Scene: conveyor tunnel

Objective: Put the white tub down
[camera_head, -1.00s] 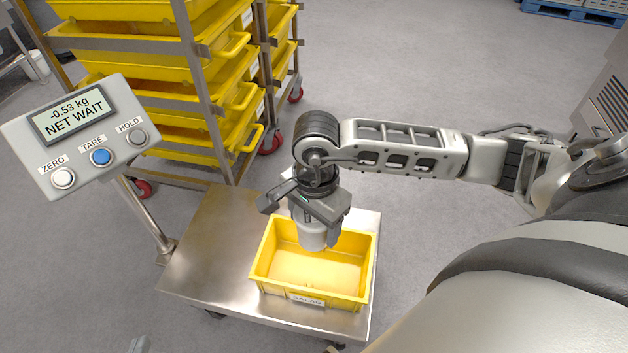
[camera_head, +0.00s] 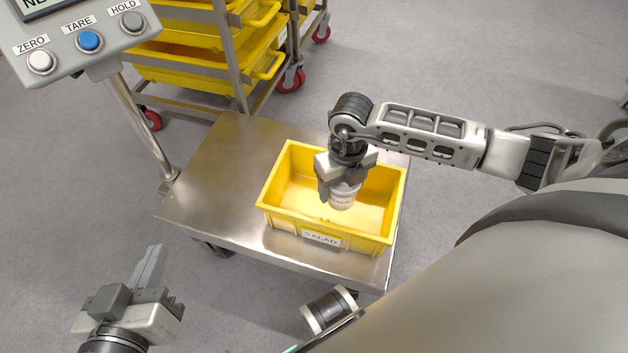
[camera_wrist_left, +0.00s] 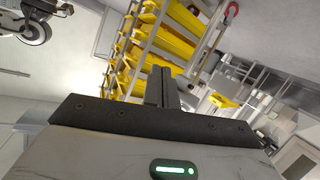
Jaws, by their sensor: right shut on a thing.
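The white tub (camera_head: 343,198) is upright inside the yellow crate labelled SALAD (camera_head: 322,238). My right gripper (camera_head: 340,190) is shut on it from above and hides its upper part. I cannot tell whether the tub's base touches the crate floor. My left gripper (camera_head: 151,266) is at the lower left, in front of the table and away from the crate. Its fingers are together and empty; they also show in the left wrist view (camera_wrist_left: 162,88).
The crate stands on a steel table (camera_head: 215,180) whose left part is bare. A scale panel (camera_head: 85,40) on a post stands at the left. A wheeled rack with yellow crates (camera_head: 215,65) is behind the table.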

